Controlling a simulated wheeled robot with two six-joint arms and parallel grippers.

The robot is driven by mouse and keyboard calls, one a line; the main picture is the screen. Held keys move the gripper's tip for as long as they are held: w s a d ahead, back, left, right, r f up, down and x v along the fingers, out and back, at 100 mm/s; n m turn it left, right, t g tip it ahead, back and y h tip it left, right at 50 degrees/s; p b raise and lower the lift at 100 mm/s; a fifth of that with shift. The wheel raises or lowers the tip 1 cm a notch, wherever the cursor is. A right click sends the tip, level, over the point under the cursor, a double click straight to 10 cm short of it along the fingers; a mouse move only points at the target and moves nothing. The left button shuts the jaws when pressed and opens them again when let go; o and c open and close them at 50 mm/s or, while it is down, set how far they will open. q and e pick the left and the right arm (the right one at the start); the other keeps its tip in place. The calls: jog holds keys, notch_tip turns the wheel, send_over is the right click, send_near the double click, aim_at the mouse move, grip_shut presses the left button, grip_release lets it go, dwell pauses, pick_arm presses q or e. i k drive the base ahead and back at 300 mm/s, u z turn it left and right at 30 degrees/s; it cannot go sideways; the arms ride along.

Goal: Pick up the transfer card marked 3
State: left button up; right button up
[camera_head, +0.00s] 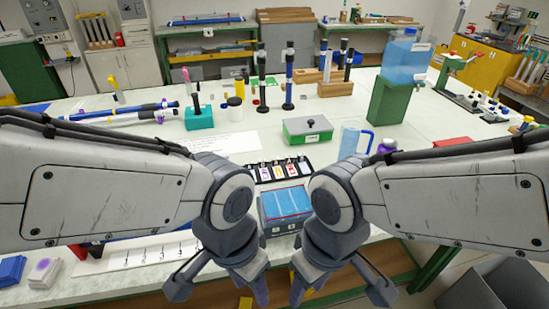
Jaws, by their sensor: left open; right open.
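A black holder (249,176) stands on the table just beyond my wrists. It carries a row of several small upright cards with coloured marks, among them a yellow-marked card (278,171) and a red-marked card (290,168). The marks are too small to read, so I cannot tell which card is the 3. My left gripper (221,287) is open and empty, low at the table's front edge, nearer to me than the holder. My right gripper (339,289) is open and empty beside it, also low. Neither touches the cards.
A blue-topped box (286,203) sits between my wrists, in front of the holder. A green box with a grey lid (307,130), a blue pitcher (354,141) and a green stand with a water tank (391,98) stand behind. A numbered white sheet (150,252) lies at front left.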

aim_at(249, 165)
jog(key=u, duration=0.25)
jog(key=k, duration=0.65)
jog(key=u, duration=0.7)
jog(key=i, duration=1.3)
